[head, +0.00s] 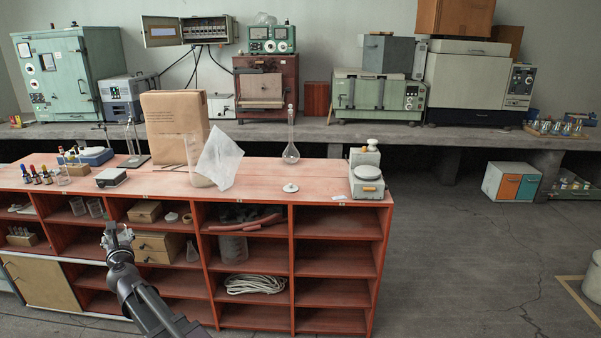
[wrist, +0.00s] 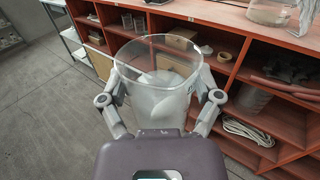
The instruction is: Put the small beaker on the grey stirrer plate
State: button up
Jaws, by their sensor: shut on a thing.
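My gripper (head: 117,231) is in front of the red shelf unit, below the level of its top. In the wrist view my gripper (wrist: 160,97) is shut on a clear glass beaker (wrist: 160,110), with one finger on each side of it. The beaker looks empty and its wide rim faces away from the wrist. In the head view the held beaker is hard to make out against the shelves. The grey stirrer plate (head: 111,177), a small low box, sits on the unit's top near the front edge, above my gripper. Its top looks bare.
Another clear beaker (head: 62,176) and several dropper bottles (head: 35,175) stand left of the plate. A clamp stand (head: 134,150) and a blue-based device (head: 95,156) are behind it. A large paper-wrapped block (head: 174,125) stands to the right. The shelf unit's front edge (head: 150,197) lies above my gripper.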

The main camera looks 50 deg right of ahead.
aim_at(368, 170)
jog(key=u, duration=0.05)
jog(key=k, duration=0.55)
jog(key=z, duration=1.95)
jog(key=i, duration=0.5)
jog(key=u, duration=0.15)
